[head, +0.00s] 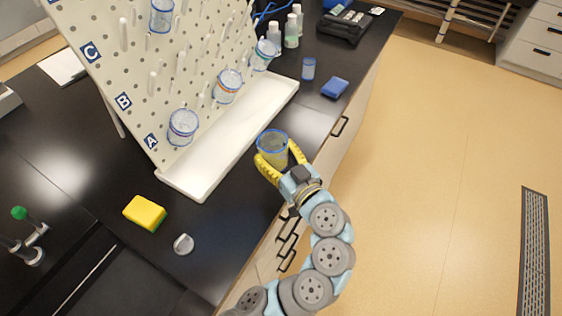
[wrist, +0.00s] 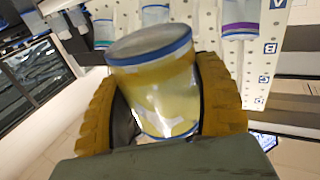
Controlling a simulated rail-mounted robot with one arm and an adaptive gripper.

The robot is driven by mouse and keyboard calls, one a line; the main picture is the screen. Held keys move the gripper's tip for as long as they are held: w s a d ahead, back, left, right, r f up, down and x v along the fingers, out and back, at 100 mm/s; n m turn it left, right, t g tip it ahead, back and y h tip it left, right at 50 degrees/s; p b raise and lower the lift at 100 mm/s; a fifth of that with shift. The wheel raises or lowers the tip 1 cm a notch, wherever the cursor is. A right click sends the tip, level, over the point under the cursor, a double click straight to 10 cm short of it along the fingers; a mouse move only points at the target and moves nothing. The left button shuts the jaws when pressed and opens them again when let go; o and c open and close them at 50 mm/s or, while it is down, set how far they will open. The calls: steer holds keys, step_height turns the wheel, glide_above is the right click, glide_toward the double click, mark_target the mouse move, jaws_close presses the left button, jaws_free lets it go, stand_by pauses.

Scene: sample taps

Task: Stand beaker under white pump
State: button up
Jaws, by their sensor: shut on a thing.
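A clear beaker (head: 272,146) with a blue rim is held between the yellow fingers of my gripper (head: 275,155), near the counter's front edge, right of the white tray. In the head view its rim faces up. In the wrist view the beaker (wrist: 158,85) fills the middle, looks tilted, and has a finger on each side. Its lower part is partly hidden by the fingers in the head view. I cannot make out a white pump for certain in either view.
A white pegboard (head: 104,70) with hanging beakers stands behind a white tray (head: 238,138). A yellow sponge (head: 145,212) and a grey round piece (head: 184,244) lie front left. Bottles (head: 291,31), a small blue-topped container (head: 308,68) and a blue block (head: 335,87) stand farther back.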

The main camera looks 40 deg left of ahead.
steer(key=w+f, duration=0.1)
steer(key=w+a+f, duration=0.1)
steer(key=f, duration=0.1)
steer(key=w+f+b, duration=0.1)
steer(key=w+f, duration=0.1)
steer(key=shift+a+f, duration=0.2)
steer(key=shift+a, duration=0.1)
steer(key=shift+f+b, duration=0.3)
steer(key=shift+f, duration=1.25)
steer(key=shift+f, duration=0.15)
steer(key=o, duration=1)
steer(key=shift+r, duration=0.3)
steer(key=v, duration=1.2)
steer(key=shift+f+p, duration=0.1)
steer(key=shift+p, duration=0.25)
